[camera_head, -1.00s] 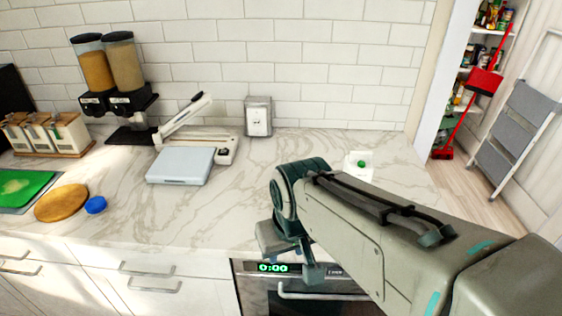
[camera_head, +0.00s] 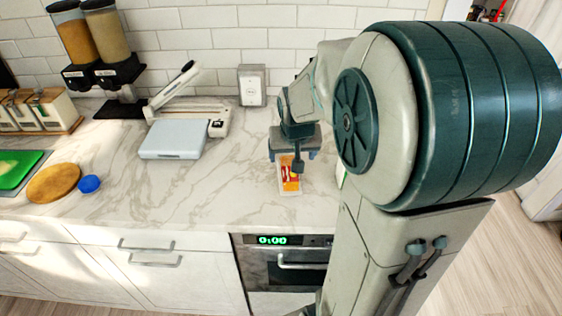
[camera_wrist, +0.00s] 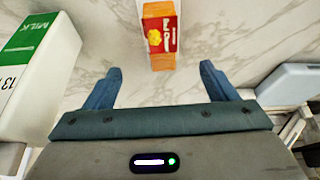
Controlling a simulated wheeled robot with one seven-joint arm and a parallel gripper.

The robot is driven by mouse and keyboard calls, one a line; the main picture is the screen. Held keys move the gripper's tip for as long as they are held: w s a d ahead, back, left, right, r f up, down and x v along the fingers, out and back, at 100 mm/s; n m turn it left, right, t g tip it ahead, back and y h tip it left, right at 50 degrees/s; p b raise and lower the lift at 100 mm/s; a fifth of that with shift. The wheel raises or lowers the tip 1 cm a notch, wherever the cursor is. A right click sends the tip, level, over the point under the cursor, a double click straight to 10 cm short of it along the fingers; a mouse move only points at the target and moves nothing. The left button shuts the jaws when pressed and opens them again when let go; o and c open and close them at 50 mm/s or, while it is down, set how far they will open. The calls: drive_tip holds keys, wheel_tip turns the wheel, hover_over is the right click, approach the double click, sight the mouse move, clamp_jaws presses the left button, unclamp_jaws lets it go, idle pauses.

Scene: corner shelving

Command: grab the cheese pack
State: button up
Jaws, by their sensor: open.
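The cheese pack (camera_head: 290,182) is a small orange, red and yellow block on the marble counter above the oven. In the wrist view the cheese pack (camera_wrist: 160,36) lies ahead, centred between the finger lines and just beyond the fingertips. My gripper (camera_head: 292,158) is low over the counter and hides part of the pack in the head view.
A green and white milk carton (camera_wrist: 28,58) stands left in the wrist view, close to my gripper. A pale blue flat-topped scale (camera_head: 173,139) and a white dispenser box (camera_head: 252,86) stand on the counter. A wooden disc (camera_head: 54,183) and blue lid (camera_head: 89,184) lie left.

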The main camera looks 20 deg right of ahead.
sight(289, 168)
drive_tip(key=shift+p+x, duration=0.5)
drive_tip(key=shift+x, duration=4.25)
drive_tip(key=shift+a, duration=0.1)
drive_tip(key=c, duration=1.2)
drive_tip(key=shift+c, duration=0.6)
drive_tip(key=shift+r, duration=0.1)
